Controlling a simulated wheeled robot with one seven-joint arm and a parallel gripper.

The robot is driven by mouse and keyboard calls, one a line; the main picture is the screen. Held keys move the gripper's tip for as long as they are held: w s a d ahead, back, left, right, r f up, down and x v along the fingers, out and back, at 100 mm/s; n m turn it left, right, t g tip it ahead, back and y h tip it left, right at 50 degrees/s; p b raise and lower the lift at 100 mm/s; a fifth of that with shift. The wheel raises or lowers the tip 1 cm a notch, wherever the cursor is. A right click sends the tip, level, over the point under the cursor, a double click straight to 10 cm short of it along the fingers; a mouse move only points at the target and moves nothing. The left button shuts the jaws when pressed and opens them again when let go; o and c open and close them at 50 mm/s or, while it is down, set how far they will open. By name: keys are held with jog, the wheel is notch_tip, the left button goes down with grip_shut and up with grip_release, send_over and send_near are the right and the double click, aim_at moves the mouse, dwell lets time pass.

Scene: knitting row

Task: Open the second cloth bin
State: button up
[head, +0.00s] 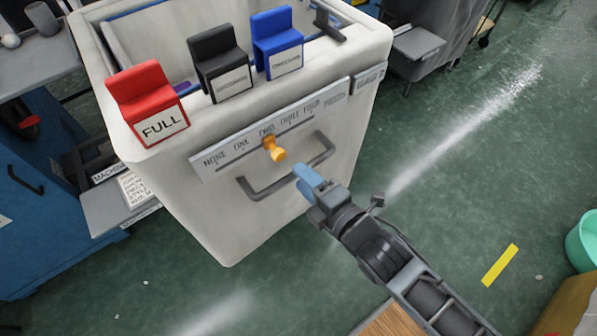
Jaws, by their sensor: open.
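A large cream bin (215,225) stands in the middle of the head view, with an open top. A grey bar handle (262,192) runs across its front. Above the handle, a pale strip (225,162) is marked NONE, ONE, TWO and on, and an orange knob (274,150) sits on its slot near TWO. A small label (370,78) at the strip's right end seems to end in 2. My gripper (308,180), with blue fingers, is open near the handle's right half. I cannot tell whether it touches the handle.
A red FULL block (147,100), a black block (219,62) and a blue block (277,42) sit on the bin's front rim. A blue cabinet (30,210) stands left, a grey bin (445,20) behind right. Green floor at right is mostly clear, with a yellow strip (500,265).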

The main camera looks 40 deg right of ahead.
jog(key=shift+s+r, duration=0.25)
jog(key=shift+s, duration=0.9)
jog(key=shift+s+r, duration=0.2)
jog(key=shift+s, duration=0.95)
jog(key=s+r+m, duration=0.6)
jog(key=s+m, duration=0.3)
jog(key=s, duration=0.2)
jog(key=s+r+m+g, duration=0.1)
jog(key=s+r+m, duration=0.6)
jog(key=s+m, duration=0.2)
jog(key=shift+s, duration=1.05)
jog(key=shift+a+f, duration=0.1)
